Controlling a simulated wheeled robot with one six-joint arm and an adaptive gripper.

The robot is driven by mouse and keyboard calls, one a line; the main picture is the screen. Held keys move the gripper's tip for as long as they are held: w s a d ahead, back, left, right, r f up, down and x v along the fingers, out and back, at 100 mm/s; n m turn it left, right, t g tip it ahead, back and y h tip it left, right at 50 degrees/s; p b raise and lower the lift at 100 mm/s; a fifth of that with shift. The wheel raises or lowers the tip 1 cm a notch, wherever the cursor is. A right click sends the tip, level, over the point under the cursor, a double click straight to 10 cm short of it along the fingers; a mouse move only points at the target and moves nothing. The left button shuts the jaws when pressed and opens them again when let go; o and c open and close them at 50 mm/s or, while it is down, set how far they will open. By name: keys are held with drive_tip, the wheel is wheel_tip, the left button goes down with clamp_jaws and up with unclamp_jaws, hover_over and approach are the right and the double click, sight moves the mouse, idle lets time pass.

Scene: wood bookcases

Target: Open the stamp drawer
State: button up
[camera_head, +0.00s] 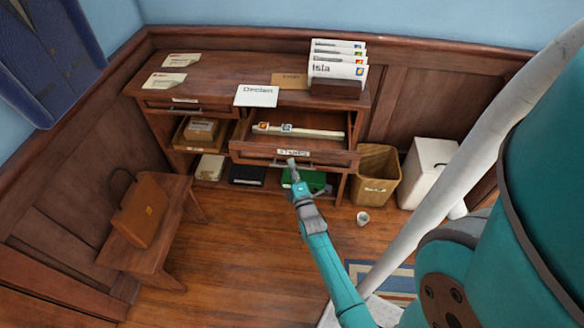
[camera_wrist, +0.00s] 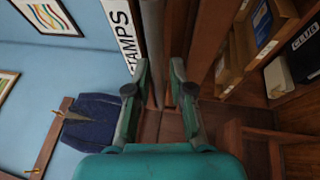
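The stamp drawer (camera_head: 285,153) is pulled out from the desk, and its inside shows from above. A white strip with small stamps (camera_head: 298,131) lies in it. Its front has a STAMPS label (camera_head: 293,153) and a bar handle, partly hidden by my gripper in the head view. My gripper (camera_head: 292,164) is at the drawer front, by the handle. In the wrist view its fingers (camera_wrist: 158,72) stand apart, with the dark handle bar (camera_wrist: 155,40) showing in the gap and clear space beside it. The STAMPS label (camera_wrist: 129,38) shows left of the bar.
The wooden desk (camera_head: 225,68) holds cards and a letter rack (camera_head: 335,89). A wooden bin (camera_head: 376,175) and a white bin (camera_head: 428,172) stand right of it. A bench (camera_head: 150,258) with a brown bag (camera_head: 139,211) is at left. A cup (camera_head: 362,217) is on the floor.

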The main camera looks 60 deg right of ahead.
drive_tip(key=v, duration=1.2)
idle(0.4)
